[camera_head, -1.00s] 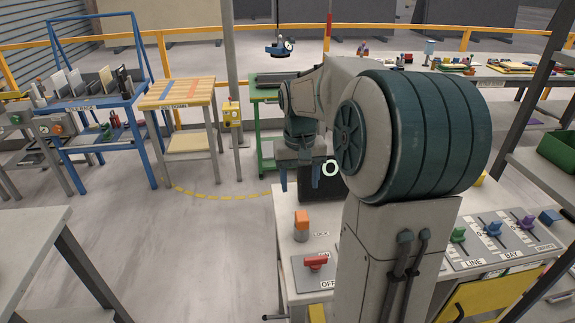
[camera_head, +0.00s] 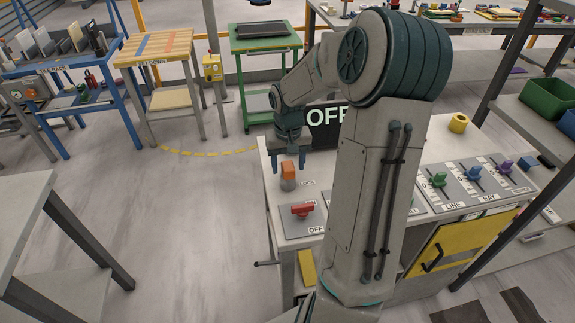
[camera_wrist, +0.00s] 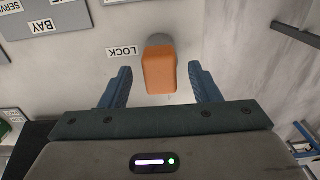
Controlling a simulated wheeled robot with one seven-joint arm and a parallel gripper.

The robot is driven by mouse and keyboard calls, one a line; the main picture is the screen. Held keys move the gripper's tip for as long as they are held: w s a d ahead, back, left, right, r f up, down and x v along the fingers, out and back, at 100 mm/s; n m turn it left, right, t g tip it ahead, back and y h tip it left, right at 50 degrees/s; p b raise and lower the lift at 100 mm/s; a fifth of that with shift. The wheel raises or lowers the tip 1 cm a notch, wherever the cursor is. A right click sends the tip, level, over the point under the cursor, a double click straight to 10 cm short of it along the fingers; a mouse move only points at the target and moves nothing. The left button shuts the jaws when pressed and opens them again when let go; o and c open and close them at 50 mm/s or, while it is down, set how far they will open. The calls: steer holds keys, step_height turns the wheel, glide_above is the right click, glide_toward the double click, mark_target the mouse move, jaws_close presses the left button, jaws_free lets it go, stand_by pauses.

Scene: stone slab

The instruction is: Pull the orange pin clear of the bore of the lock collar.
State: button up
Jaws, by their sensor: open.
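The orange pin (camera_head: 288,169) stands upright in the grey lock collar (camera_head: 288,184) at the left side of the bench top. In the wrist view the orange pin (camera_wrist: 160,70) shows between and beyond my two blue fingers, with part of the collar (camera_wrist: 161,40) behind it. A LOCK label (camera_wrist: 122,52) lies beside it. My gripper (camera_head: 289,168) is open and empty, just behind and above the pin in the head view. In the wrist view my gripper (camera_wrist: 158,82) has a finger on each side of the pin, with gaps. The bore is hidden by the pin.
A red switch handle (camera_head: 302,210) on a plate sits in front of the collar. Green (camera_head: 439,180) and blue (camera_head: 473,175) levers stand farther right. A black OFF sign (camera_head: 325,120) stands behind. The floor left of the bench is clear.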

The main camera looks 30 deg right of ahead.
steer(key=shift+f, duration=0.55)
steer(key=c, duration=1.2)
steer(key=shift+r+p, duration=2.3)
steer(key=shift+r, duration=0.65)
step_height(320, 180, up, 6)
steer(key=p, duration=0.4)
steer(key=shift+p, duration=0.3)
steer(key=shift+a+f, duration=0.1)
